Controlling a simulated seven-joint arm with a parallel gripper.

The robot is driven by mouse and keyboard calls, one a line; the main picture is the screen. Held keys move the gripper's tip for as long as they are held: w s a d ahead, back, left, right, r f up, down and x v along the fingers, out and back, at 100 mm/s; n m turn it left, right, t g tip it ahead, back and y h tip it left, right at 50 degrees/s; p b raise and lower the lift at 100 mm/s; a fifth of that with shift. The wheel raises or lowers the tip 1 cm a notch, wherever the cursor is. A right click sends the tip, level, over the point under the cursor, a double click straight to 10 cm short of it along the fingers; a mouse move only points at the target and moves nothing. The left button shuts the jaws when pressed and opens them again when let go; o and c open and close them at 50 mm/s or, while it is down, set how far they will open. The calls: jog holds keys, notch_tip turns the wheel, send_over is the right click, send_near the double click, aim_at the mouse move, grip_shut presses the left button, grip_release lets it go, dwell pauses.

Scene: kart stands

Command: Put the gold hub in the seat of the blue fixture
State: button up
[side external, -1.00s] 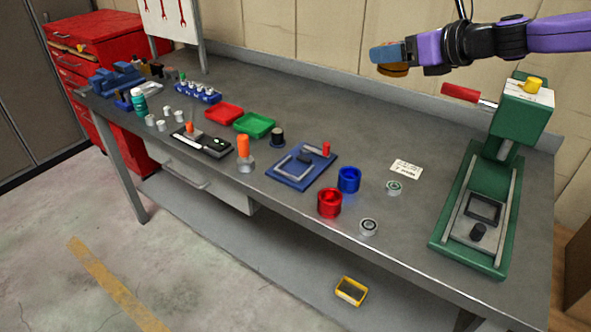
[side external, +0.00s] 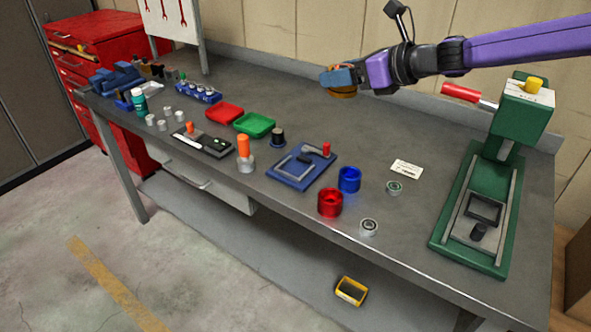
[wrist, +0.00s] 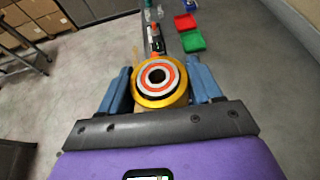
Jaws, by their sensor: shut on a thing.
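My gripper (side external: 338,77) is shut on the gold hub (side external: 343,94), high above the back of the bench. In the wrist view the gold hub (wrist: 160,97) sits between the two blue fingers, its round face showing orange, white and dark rings. A blue round cup (side external: 349,179) with an open top stands on the bench beside a red one, below the hub in the picture. A flat blue plate (side external: 290,178) with a grey bracket and a red handle lies to its left. I cannot tell for sure which blue piece is the fixture.
A green press (side external: 480,200) with a red lever stands at the right. Red (side external: 224,113) and green (side external: 254,124) trays lie left. The bench's back middle is clear.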

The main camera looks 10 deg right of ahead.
notch_tip(320, 180, down, 14)
send_over(295, 170)
notch_tip(295, 170, down, 10)
jog(key=shift+d+f, duration=0.1)
jog(key=shift+d, duration=0.05)
jog(key=shift+w+f, duration=0.15)
jog(key=shift+f, duration=1.65)
jog(key=o, duration=1.6)
jog(key=shift+f, duration=0.15)
